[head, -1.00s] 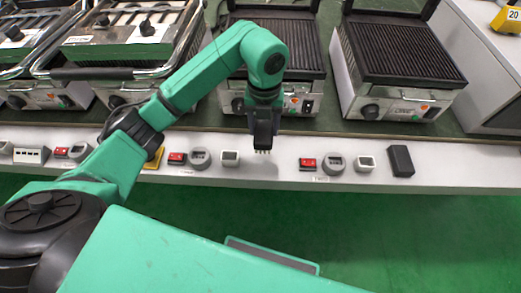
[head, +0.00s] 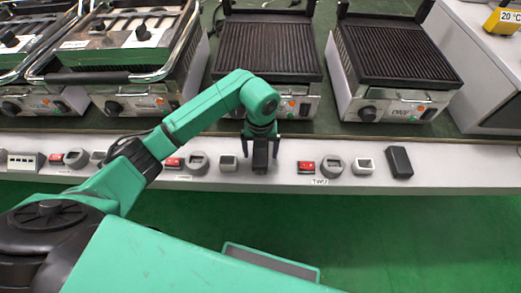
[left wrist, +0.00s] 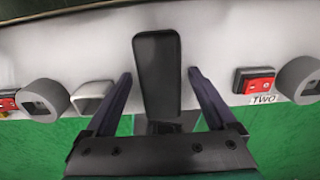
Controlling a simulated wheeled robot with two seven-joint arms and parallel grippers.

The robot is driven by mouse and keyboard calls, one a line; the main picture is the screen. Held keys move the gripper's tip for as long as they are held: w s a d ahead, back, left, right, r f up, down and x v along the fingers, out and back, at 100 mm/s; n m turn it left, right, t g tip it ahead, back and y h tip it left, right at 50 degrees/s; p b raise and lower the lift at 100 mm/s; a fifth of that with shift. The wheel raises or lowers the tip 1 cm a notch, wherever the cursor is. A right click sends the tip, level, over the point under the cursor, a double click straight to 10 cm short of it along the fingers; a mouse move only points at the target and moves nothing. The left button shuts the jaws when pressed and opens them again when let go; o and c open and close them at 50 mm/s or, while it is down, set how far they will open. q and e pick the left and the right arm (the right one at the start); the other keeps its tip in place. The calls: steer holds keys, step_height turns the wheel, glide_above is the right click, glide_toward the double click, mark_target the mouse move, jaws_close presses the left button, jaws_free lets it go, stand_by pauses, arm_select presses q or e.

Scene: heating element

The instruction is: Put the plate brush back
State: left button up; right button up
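A black block-shaped object, apparently the plate brush (head: 260,156), is at the grey-white front ledge, left of the red switch marked TWO. It also shows in the left wrist view (left wrist: 158,72) as a long dark block with rounded corners. No bristles show from here. My left gripper (head: 262,148) is over the ledge with its fingers on either side of the block. In the left wrist view the fingers (left wrist: 158,80) are spread, with gaps to the block on both sides. A similar black block (head: 399,162) lies further right on the ledge. My right gripper is not in view.
The ledge (head: 450,170) carries a red switch (head: 306,167), a round grey holder (head: 332,168) and square grey sockets (head: 228,163). Ribbed grills (head: 395,53) stand behind. Green floor (head: 400,240) is in front.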

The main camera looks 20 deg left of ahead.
mark_target(261, 151)
arm_select(q)
steer(key=shift+r, duration=0.1)
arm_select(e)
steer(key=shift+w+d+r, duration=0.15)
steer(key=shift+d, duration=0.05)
arm_select(q)
steer(key=shift+r, duration=0.35)
step_height(261, 151, up, 11)
steer(key=shift+r+p, duration=0.2)
steer(key=shift+p, duration=0.2)
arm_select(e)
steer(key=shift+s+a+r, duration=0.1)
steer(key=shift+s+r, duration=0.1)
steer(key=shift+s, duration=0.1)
